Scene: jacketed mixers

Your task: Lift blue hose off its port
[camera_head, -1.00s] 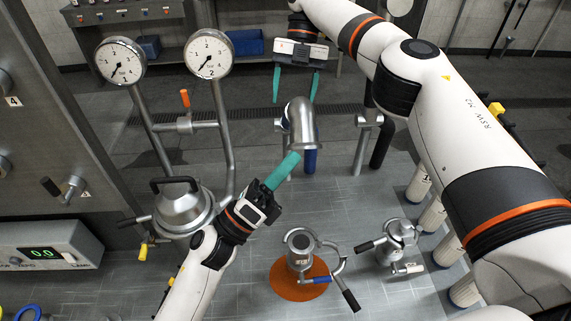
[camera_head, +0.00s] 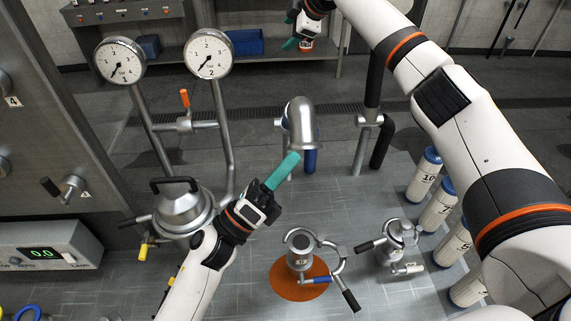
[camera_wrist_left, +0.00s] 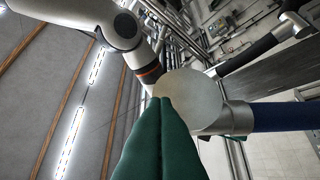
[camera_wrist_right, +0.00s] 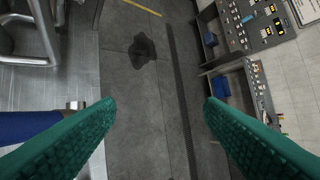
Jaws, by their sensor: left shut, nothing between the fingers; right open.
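The blue hose (camera_head: 310,161) shows as a short stretch below the silver pipe elbow (camera_head: 301,124) in the head view; the elbow hides the rest. In the left wrist view the blue hose (camera_wrist_left: 285,117) runs in from the right to a metal collar (camera_wrist_left: 238,118). In the right wrist view the blue hose (camera_wrist_right: 30,126) lies at the left edge, outside my fingers. My left gripper (camera_head: 295,156) is shut and empty, its teal tips just left of the elbow's lower end. My right gripper (camera_head: 298,44) is open and empty, beyond the elbow at the top.
A black hose (camera_head: 375,90) passes a metal fitting right of the elbow. Two gauges (camera_head: 122,61) on pipes and a lidded vessel (camera_head: 182,207) stand left. A clamp fitting on an orange disc (camera_head: 298,278) is in front. Numbered canisters (camera_head: 424,176) line the right.

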